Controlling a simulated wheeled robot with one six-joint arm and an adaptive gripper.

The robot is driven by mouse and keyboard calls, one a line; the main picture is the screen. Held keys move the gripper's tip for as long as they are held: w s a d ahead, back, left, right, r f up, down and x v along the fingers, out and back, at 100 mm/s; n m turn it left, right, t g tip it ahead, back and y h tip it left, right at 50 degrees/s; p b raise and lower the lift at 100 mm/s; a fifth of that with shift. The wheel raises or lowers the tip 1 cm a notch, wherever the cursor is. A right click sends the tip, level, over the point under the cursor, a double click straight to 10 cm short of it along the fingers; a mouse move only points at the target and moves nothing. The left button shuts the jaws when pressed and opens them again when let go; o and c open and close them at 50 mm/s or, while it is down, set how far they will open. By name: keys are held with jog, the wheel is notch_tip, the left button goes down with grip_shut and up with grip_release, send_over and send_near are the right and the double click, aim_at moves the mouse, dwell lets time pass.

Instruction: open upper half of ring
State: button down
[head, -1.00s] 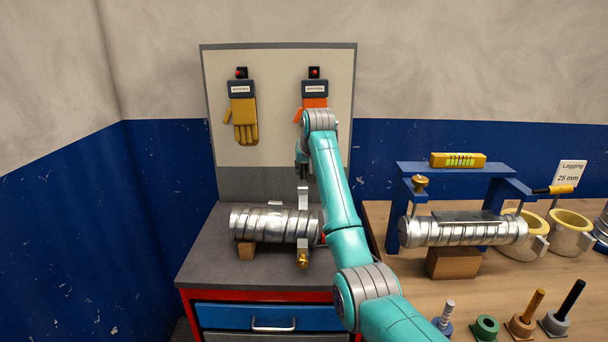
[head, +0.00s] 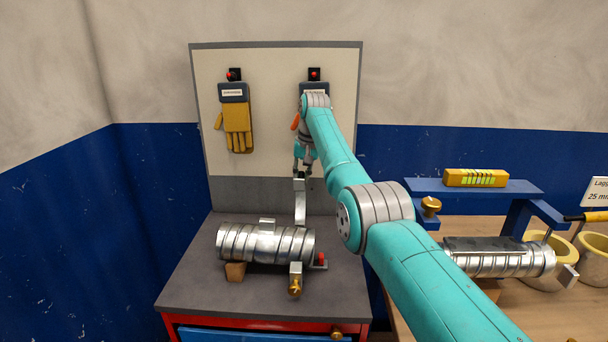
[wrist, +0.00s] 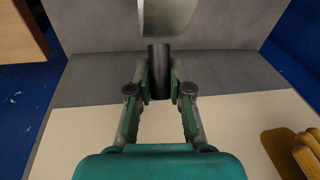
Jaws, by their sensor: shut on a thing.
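The spiral duct (head: 262,242) lies on the grey top of the cabinet, raised on a wooden block (head: 236,271). The silver upper half of the ring (head: 300,203) stands steeply up at the right end of the duct, swung away from the brass-knobbed part (head: 295,284) at the front. My gripper (head: 302,172) is at the top end of this half. In the wrist view my gripper (wrist: 160,88) is shut on a dark round handle (wrist: 158,62), with the silver half (wrist: 167,16) just beyond it. The hinge is not clear.
A grey board behind holds yellow gloves (head: 238,125) on the left; an orange glove is partly hidden by my arm. A bench on the right carries another duct (head: 490,263) under a blue stand (head: 475,187) with a yellow level. A red part (head: 321,262) sits beside the duct.

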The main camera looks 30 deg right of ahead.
jog(key=shift+w+f, duration=0.1)
jog(key=shift+f, duration=0.15)
jog(key=c, duration=1.1)
grip_release()
jog(key=shift+o, duration=0.2)
jog(key=shift+r, duration=0.2)
jog(key=v, duration=1.1)
jog(key=shift+r, duration=0.35)
jog(key=shift+w, duration=0.1)
